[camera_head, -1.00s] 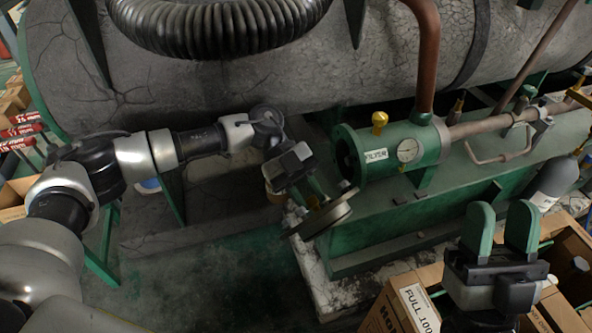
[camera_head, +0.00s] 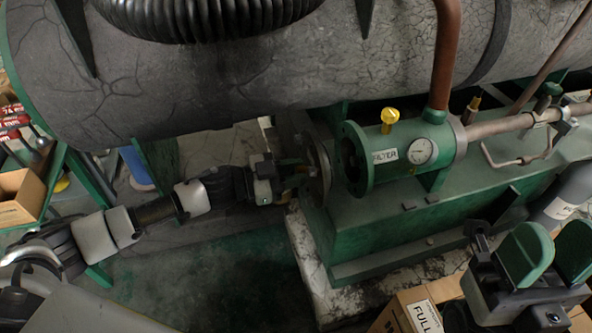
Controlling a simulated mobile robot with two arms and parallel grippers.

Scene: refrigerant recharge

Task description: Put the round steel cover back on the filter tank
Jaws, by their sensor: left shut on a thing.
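The green filter tank (camera_head: 402,151) lies on its side on a green base, with a "FILTER" label, a gauge and a yellow knob. Its flanged open end (camera_head: 354,160) faces left. My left gripper (camera_head: 298,172) is shut on the round steel cover (camera_head: 319,172). The cover stands upright, seen nearly edge-on, just left of the flange; a small gap seems to separate them. The cover's far face is hidden. My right gripper (camera_head: 556,257) is at the lower right, its two green fingers apart, with nothing seen between them.
A large cracked grey cylinder (camera_head: 250,75) runs behind and above the tank. A rusty pipe (camera_head: 447,60) rises from the tank. A grey bottle (camera_head: 572,190) and cardboard box (camera_head: 410,308) are at the right. A shelf with boxes (camera_head: 20,195) is at the left.

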